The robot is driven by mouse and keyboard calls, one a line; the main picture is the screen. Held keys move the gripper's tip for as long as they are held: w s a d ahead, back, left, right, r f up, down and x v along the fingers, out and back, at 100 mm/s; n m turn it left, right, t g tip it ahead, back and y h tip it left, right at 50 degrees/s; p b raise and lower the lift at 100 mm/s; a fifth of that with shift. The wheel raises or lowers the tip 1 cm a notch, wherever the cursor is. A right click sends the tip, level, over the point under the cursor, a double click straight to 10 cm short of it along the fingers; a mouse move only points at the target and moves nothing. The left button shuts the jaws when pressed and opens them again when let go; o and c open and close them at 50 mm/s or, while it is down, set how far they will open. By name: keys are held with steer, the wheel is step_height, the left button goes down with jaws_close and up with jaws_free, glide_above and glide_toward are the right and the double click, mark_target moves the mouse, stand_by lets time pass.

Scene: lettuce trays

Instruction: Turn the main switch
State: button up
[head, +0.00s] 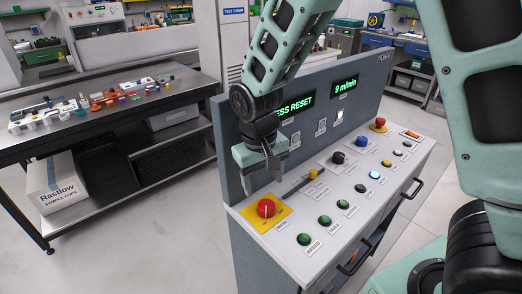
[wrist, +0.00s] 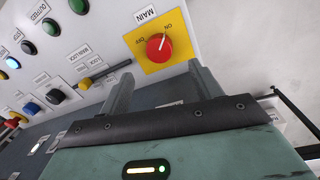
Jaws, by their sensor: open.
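The main switch (head: 266,208) is a red round knob on a yellow plate (head: 281,221) at the near left of the console top. In the wrist view the knob (wrist: 158,50) sits below the MAIN label, with ON and OFF printed around it. Its white mark points up and right, seemingly towards ON. My gripper (head: 264,188) is open and empty, pointing down just above and behind the knob in the head view. In the wrist view the fingers (wrist: 160,70) are spread, with the knob beyond their tips and roughly centred between them. They appear apart from it.
The grey console (head: 289,238) carries several coloured buttons and an upright back panel (head: 368,97) with green displays close behind my gripper. A dark lever with a yellow part (head: 312,173) lies right of the switch. A workbench (head: 95,128) stands left, with open floor between.

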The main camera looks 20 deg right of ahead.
step_height(320, 180, up, 9)
steer(key=shift+a+r, duration=0.2)
steer(key=shift+a, duration=0.15)
stand_by(0.3)
